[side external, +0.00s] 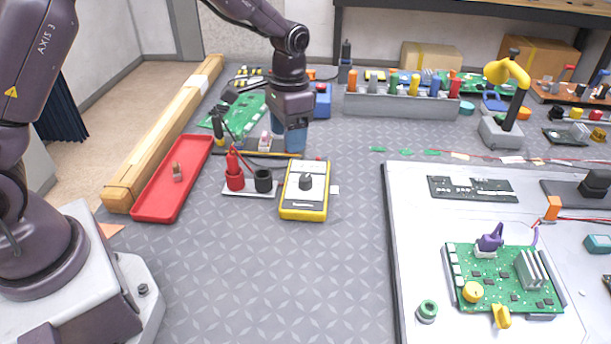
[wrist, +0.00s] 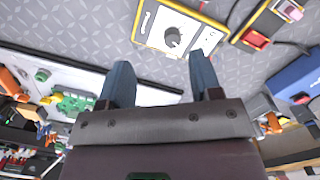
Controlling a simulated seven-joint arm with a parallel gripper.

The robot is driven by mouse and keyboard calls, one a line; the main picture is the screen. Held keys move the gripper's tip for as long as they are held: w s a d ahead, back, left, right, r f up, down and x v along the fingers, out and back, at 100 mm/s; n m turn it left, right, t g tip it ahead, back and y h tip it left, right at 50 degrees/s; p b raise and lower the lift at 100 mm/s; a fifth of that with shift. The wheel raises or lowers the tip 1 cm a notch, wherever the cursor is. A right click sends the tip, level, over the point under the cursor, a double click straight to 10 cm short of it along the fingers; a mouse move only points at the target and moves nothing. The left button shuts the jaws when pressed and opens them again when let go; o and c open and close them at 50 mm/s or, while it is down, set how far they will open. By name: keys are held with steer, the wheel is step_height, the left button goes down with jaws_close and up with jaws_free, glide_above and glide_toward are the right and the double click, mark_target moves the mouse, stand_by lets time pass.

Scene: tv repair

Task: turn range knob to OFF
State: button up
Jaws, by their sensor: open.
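The yellow multimeter (side external: 291,207) lies face up on the grey mat in the side view, with its dark round range knob (side external: 306,182) at the middle of a pale face. In the wrist view the multimeter (wrist: 143,24) is at the top, and its knob (wrist: 173,38) shows with a light pointer mark. The writing around the knob is too small to read. My gripper (side external: 285,150) is behind the multimeter and above the mat, apart from the knob. In the wrist view my gripper's two blue-grey fingers (wrist: 160,75) stand apart with nothing between them.
A stand with red and black probe holders (side external: 249,192) is left of the multimeter. A red tray (side external: 154,203) and a wooden beam (side external: 130,180) lie farther left. A white work board (side external: 405,240) with a green circuit board (side external: 500,280) is at right. The mat in front is clear.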

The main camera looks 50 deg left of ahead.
steer(key=m, duration=0.1)
glide_above(306, 177)
steer(key=shift+m+t, duration=0.4)
steer(key=shift+m, duration=0.1)
step_height(306, 177, down, 13)
steer(key=shift+f, duration=0.2)
steer(key=c, duration=0.9)
